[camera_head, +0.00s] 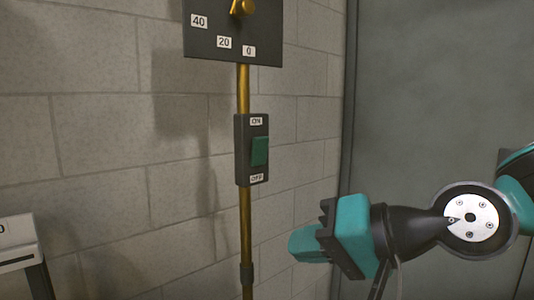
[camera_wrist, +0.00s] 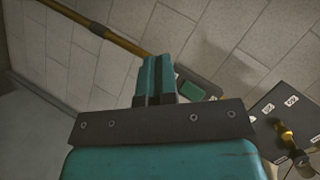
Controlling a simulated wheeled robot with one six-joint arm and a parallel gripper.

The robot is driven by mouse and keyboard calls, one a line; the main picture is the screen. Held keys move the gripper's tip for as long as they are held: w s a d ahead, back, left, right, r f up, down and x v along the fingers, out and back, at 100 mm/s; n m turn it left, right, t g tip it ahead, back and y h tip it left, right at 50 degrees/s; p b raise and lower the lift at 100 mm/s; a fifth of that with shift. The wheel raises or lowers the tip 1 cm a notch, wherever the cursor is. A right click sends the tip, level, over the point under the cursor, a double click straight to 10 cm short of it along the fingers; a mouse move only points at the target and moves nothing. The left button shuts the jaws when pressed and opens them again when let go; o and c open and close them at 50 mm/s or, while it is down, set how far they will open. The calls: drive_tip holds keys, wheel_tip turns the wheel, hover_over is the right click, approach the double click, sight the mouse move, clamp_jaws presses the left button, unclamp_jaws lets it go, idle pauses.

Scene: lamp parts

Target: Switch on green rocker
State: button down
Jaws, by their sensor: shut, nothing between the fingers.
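The green rocker (camera_head: 259,151) sits in a dark switch box (camera_head: 243,160) on a brass pole, with an ON label above it and an OFF label below. Which way the rocker is tipped is hard to tell.
A dark dial panel (camera_head: 232,40) with a brass knob (camera_head: 243,7) is above the switch on the same brass pole (camera_head: 246,220). A block wall is behind. A grey panel (camera_head: 440,90) stands at the right. A white labelled box (camera_head: 17,242) is at the lower left.

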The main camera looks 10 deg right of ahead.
drive_tip(key=w+d+r+m+t+b, duration=0.1)
drive_tip(key=w+d+r+m+t, duration=0.3)
drive_tip(key=m+t, duration=0.5)
wheel_tip(320, 180, up, 4)
drive_tip(key=shift+w+d+f+m+y+b, duration=0.2)
drive_tip(key=shift+w+f+m+y+b, duration=0.15)
drive_tip(key=shift+w, duration=0.9)
drive_tip(key=shift+r, duration=0.1)
drive_tip(key=p, duration=1.3)
approach(260, 139)
drive_tip(key=r+x, duration=0.1)
drive_tip(key=x, duration=0.5)
drive_tip(key=shift+w+a+f, duration=0.3)
drive_tip(key=shift+w+a, duration=0.15)
drive_tip(key=shift+w, duration=0.05)
